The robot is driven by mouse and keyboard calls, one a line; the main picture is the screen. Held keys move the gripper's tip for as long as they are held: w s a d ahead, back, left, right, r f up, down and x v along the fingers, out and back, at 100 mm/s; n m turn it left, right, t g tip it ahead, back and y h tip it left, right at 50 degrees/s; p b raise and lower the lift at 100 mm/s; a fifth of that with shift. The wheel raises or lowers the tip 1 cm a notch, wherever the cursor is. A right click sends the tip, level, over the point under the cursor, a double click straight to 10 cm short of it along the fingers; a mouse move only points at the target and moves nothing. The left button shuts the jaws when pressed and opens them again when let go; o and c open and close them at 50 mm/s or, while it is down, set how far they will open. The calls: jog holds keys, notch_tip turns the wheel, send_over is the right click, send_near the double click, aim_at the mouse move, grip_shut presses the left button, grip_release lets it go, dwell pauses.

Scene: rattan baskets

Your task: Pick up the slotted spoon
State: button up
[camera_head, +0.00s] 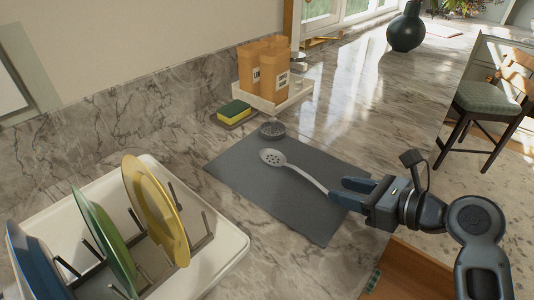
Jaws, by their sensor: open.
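The slotted spoon (273,157) is light grey with a perforated round head. It lies on a dark grey mat (249,186) on the marble counter, its head toward the upper left and its handle running down to the right. My gripper (341,193) comes in from the right over the mat's right edge. Its dark blue fingers are open and sit at the handle's end. The fingers hide the tip of the handle, and I cannot tell whether they touch it.
A small dark round dish (271,130) sits at the mat's far edge. A sponge (234,110) and a tray with orange canisters (273,75) stand behind. A white dish rack (226,243) with plates is at the lower left. An open wooden drawer (412,275) is below right.

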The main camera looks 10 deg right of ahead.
aim_at(313, 181)
jog(key=shift+w+a+f, duration=0.2)
jog(key=shift+w+a, duration=0.2)
jog(key=shift+w, duration=0.2)
jog(key=x, duration=0.6)
jog(key=shift+w+p, duration=0.35)
jog(key=shift+f, duration=0.15)
grip_shut()
